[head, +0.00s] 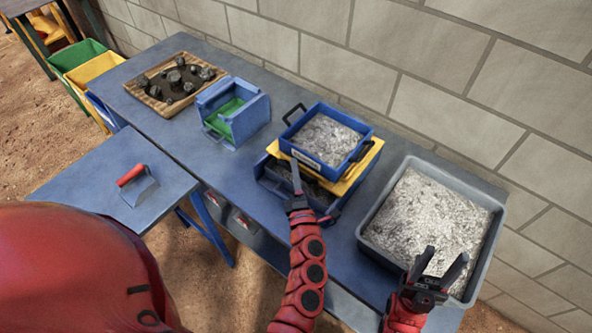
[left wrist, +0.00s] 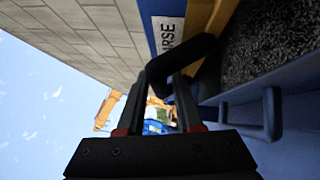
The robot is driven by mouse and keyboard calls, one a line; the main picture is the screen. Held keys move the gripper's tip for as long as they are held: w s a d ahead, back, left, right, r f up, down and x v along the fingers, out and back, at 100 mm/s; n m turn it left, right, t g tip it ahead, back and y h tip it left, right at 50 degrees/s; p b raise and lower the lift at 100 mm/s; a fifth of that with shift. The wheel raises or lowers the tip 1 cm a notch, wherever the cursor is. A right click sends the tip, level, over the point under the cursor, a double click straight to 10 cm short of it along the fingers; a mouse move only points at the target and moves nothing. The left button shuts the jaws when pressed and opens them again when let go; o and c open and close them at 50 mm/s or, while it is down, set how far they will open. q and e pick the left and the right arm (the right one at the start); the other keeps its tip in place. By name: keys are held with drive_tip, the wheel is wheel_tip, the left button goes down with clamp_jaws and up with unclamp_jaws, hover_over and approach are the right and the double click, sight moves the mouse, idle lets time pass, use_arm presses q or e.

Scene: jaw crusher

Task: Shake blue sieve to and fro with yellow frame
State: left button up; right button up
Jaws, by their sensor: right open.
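The blue sieve (head: 348,168), filled with grey crushed stone, sits on the yellow frame (head: 372,153) over a blue box (head: 268,179) on the bench. The sieve has black handles. In the left wrist view, part of the sieve's labelled wall (left wrist: 150,32) and the yellow frame (left wrist: 197,18) show at the top. My left gripper (head: 297,178) is at the front of the sieve and frame. A black handle (left wrist: 178,62) lies at its fingertips; I cannot tell whether they grip it. My right gripper (head: 441,262) is open and empty over the grey tray's near part.
A large grey tray (head: 366,226) of crushed stone stands to the right. A blue crusher box (head: 252,117) and a wooden tray (head: 146,96) of dark rocks stand to the left. A red-handled tool (head: 139,186) lies on the side table. A block wall closes the back.

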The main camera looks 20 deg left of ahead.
use_arm(q)
drive_tip(key=shift+c, duration=0.2)
clamp_jaws()
idle(1.2)
